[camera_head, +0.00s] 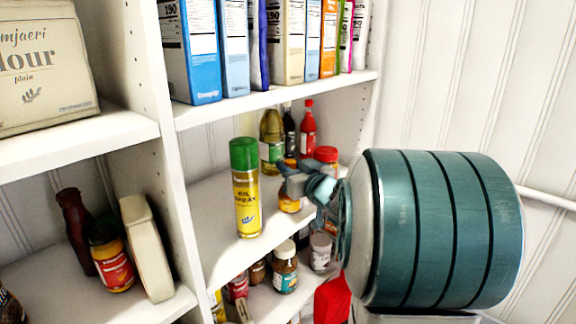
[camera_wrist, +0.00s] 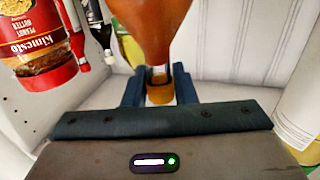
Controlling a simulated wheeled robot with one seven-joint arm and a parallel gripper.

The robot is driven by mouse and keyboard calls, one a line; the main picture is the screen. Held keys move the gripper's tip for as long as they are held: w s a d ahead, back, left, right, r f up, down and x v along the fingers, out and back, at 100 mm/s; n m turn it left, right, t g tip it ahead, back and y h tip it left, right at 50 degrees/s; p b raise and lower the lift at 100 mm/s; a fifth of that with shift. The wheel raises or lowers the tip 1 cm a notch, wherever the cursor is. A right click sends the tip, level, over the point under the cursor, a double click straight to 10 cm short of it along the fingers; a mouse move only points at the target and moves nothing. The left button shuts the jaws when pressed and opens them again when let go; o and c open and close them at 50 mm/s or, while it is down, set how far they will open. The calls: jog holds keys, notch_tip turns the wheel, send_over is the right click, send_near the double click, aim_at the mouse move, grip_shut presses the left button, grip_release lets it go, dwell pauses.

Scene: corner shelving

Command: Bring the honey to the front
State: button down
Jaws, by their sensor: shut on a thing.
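The honey (camera_wrist: 158,35) is an orange bottle tapering to a small yellow-orange cap in the wrist view, which looks upside down. My gripper (camera_wrist: 160,88) is shut on the cap end, one dark blue finger on each side. In the head view, my gripper (camera_head: 303,180) reaches into the middle shelf from the right. Part of the honey (camera_head: 289,203) shows below the fingers as an orange-yellow patch; the rest is hidden by the gripper. I cannot tell whether its base touches the shelf.
A green-capped oil spray can (camera_head: 246,190) stands left of the gripper. A red-lidded peanut butter jar (camera_wrist: 42,45) shows close by in the wrist view. Bottles, including a red one (camera_head: 307,130), stand behind. The shelf board (camera_head: 205,215) is bare around the can; boxes fill the shelf above.

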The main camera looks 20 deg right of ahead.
jog(key=c, duration=1.1)
grip_release()
jog(key=shift+a, duration=0.1)
jog(key=s+d+b, duration=0.1)
jog(key=s+b, duration=0.1)
jog(key=s, duration=1.1)
jog(key=shift+s+d, duration=0.4)
